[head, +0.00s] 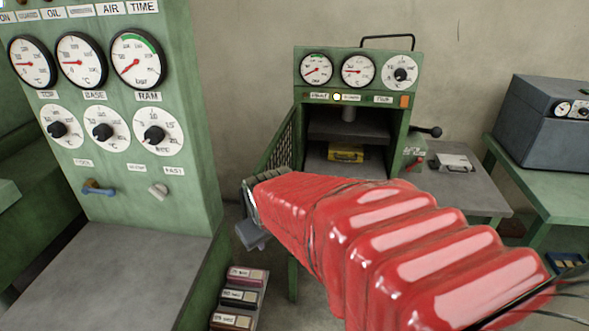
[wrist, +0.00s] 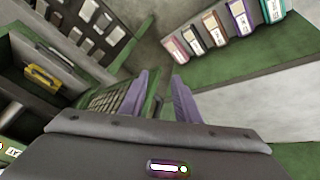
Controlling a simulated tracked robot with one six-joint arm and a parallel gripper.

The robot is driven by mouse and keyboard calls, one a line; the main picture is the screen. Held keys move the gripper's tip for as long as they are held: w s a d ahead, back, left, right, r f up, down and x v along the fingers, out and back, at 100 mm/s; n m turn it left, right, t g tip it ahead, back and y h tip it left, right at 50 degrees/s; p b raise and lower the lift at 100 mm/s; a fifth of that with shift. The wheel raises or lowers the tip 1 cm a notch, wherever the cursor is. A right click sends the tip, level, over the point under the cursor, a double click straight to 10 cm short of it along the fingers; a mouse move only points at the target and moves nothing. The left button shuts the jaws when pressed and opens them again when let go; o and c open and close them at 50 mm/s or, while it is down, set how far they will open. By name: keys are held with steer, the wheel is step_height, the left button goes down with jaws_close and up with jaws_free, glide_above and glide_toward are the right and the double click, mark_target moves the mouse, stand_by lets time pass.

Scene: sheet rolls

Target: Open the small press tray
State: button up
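The small press (head: 356,75) is a green cabinet with gauges on top and an open front. Its mesh door (head: 278,147) stands swung out on the left side; the mesh also shows in the wrist view (wrist: 104,101). A yellow piece (head: 345,153) lies low inside the press, and it also shows in the wrist view (wrist: 42,77). I cannot tell whether it is the tray or part of it. My gripper (wrist: 162,80) is open, its two purple fingers apart, with the door's edge close by beneath. In the head view my red-sleeved arm hides part of the press front.
A large green gauge panel (head: 105,110) stands at the left, with a grey bench top (head: 110,270) below. Several labelled boxes (head: 238,297) lie low in front of the press. A side table (head: 470,190) and a grey instrument box (head: 545,115) stand at the right.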

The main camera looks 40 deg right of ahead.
steer(key=w+d+f+n+t+h, duration=0.1)
steer(key=w+d+f+n+t, duration=0.15)
steer(key=d, duration=0.75)
steer(key=w+d+f+n+t+h, duration=0.1)
steer(key=w+d+f+n+h, duration=0.2)
steer(key=d, duration=0.6)
steer(key=w+d+f+n+t, duration=0.2)
steer(key=w+d+f, duration=0.3)
steer(key=d, duration=0.5)
steer(key=s+d+f+n+t+h, duration=0.2)
steer(key=s+d+f+n+t, duration=0.4)
steer(key=s, duration=0.3)
steer(key=shift+s+d+f+n+t, duration=0.4)
steer(key=shift+d+n+t, duration=0.15)
steer(key=shift+d+t, duration=0.35)
steer(key=shift+w+r, duration=0.1)
steer(key=shift+w, duration=0.05)
steer(key=x, duration=1.3)
steer(key=shift+w+d, duration=0.15)
steer(key=shift+w, duration=0.1)
steer(key=shift+c, duration=0.2)
